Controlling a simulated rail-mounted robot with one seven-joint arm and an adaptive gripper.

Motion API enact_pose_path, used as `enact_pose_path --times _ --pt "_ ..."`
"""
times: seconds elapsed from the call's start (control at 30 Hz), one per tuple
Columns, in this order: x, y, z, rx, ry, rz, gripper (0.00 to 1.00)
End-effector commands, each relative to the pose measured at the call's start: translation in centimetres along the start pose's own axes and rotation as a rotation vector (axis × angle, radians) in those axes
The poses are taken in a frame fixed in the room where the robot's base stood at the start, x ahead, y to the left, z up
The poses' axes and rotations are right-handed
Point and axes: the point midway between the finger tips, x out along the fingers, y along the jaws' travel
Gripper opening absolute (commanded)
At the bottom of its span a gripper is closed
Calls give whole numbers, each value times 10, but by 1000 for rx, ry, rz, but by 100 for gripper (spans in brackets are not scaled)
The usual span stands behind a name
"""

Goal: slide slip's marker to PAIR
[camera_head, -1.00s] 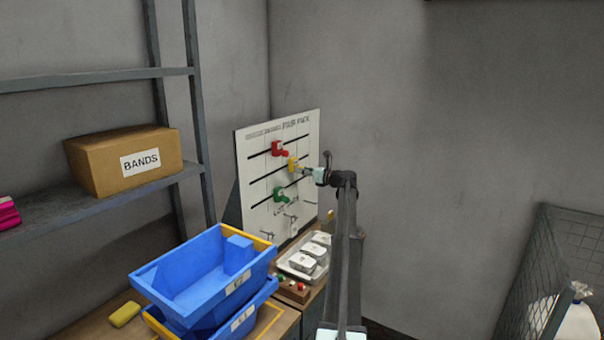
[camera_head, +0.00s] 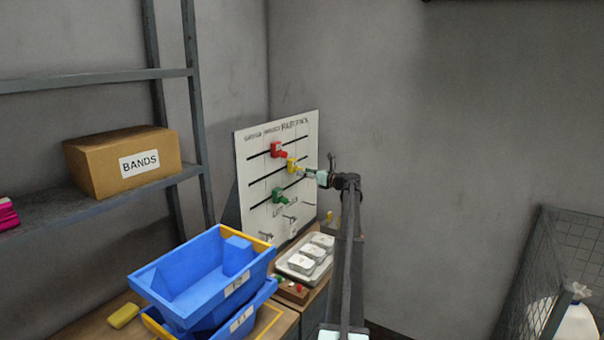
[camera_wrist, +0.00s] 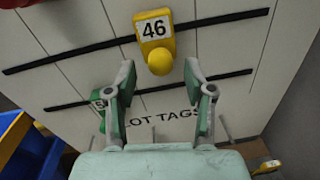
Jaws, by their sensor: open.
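The white board (camera_head: 255,215) stands upright on the bench and has dark horizontal tracks. A red marker (camera_head: 278,150), a yellow marker (camera_head: 291,164) and a green marker (camera_head: 279,195) sit on separate tracks. The yellow marker reads 46 in the wrist view (camera_wrist: 154,28) and has a round knob. My gripper (camera_head: 310,172) is at the board, just right of the yellow marker. In the wrist view my gripper (camera_wrist: 160,78) is open, its fingertips apart on either side just below the yellow knob, touching nothing visible. Which marker is the slip's, I cannot tell.
Stacked blue bins (camera_head: 195,282) stand on the bench at front left. A tray (camera_head: 292,270) with white packs and a small button box (camera_head: 290,292) sit below the board. Pegs jut from the board's lower part.

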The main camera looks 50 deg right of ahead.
Motion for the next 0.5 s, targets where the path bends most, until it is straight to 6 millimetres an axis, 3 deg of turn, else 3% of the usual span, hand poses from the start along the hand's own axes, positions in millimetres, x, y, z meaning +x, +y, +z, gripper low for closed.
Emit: enact_pose_path --times 0.3,0.5 --pt "-63 2 0 0 0 -1 53" --pt "-88 1 0 0 0 0 53"
